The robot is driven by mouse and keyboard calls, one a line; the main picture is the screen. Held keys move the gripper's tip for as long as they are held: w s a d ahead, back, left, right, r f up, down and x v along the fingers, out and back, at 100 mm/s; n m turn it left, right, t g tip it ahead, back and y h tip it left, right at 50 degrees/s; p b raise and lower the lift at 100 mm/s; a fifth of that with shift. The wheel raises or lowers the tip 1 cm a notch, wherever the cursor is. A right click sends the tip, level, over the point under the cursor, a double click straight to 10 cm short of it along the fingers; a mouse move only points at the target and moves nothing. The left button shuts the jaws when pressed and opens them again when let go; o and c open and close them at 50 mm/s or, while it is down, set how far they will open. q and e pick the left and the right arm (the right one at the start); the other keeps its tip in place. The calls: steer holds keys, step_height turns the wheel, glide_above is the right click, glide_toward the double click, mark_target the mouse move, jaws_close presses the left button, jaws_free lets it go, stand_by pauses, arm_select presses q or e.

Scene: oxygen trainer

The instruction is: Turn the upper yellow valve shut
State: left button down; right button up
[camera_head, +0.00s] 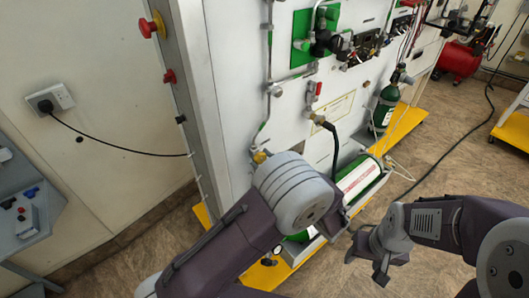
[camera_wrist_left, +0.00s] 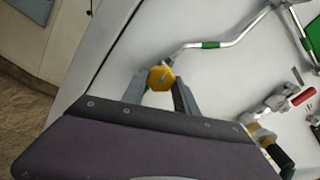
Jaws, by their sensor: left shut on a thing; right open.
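The upper yellow valve (camera_wrist_left: 161,77) is a small yellow knob at the lower end of a thin pipe on the white panel. In the head view a bit of it (camera_head: 260,156) shows just above my left wrist, which hides most of it. My left gripper (camera_wrist_left: 160,88) is shut on the yellow valve, with one finger on each side of it. In the head view its fingers are hidden behind my wrist. My right gripper (camera_head: 366,268) is open and empty at the lower right, over the floor, apart from the panel.
A red-handled valve (camera_head: 314,92) and brass fitting with a black hose (camera_head: 335,150) are right of the yellow valve. A green cylinder (camera_head: 360,178) lies low on the yellow base. The panel's left edge post carries red knobs (camera_head: 152,25). Floor at right is mostly clear.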

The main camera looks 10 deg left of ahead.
arm_select(q)
steer(key=shift+m+p, duration=1.15)
steer(key=shift+m, duration=0.05)
steer(key=shift+s+f, duration=0.1)
steer(key=c, duration=0.9)
jaws_free()
steer(key=shift+c, duration=0.2)
steer(key=shift+d, duration=0.1)
